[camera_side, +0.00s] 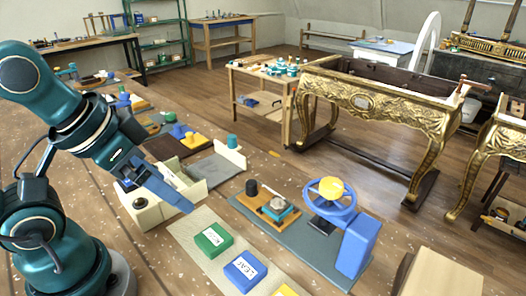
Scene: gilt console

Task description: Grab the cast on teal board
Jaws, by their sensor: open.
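The cast (277,203) is a small pale grey piece lying on the teal board (275,216). The teal board rests on a wooden base (258,212) right of the centre of the picture, beside a black cylinder (251,188). My gripper (172,196) is to the left of it, above the bench area near a cream box. It is open and apart from the cast, with its blue finger pointing down to the right. Its second finger is hard to make out.
A blue stand with a ring and yellow ball (331,188) is close to the right of the cast. Green (213,240) and blue (245,270) labelled blocks lie on a pale mat in front. A cream box (160,205) is under my gripper. A gilt console (385,110) stands behind.

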